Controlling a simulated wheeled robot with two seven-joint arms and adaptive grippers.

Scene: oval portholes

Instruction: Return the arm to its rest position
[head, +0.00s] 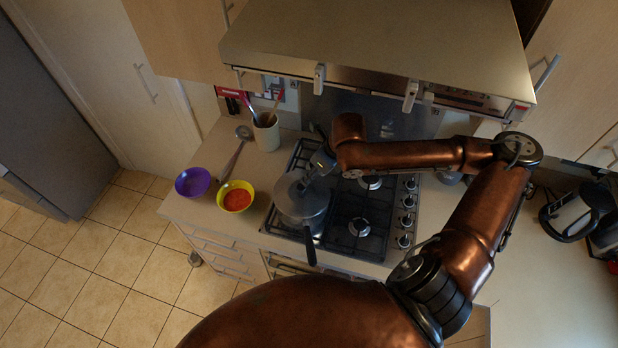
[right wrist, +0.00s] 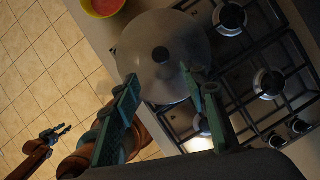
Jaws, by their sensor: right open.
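My right arm reaches in from the right in the head view, and its gripper (head: 308,178) is over the lidded pot (head: 301,212) on the hob. In the right wrist view my right gripper (right wrist: 165,80) has its fingers apart with nothing held between them. The pot's lid with its dark knob (right wrist: 160,54) shows just beyond the fingertips; whether they touch it I cannot tell. My left gripper (right wrist: 57,131) is small in the right wrist view, above the floor, with its fingers spread and empty. It is not visible in the head view.
A purple bowl (head: 193,182) and a yellow bowl with red food (head: 236,197) sit left of the hob (head: 347,228). The range hood (head: 375,45) overhangs.

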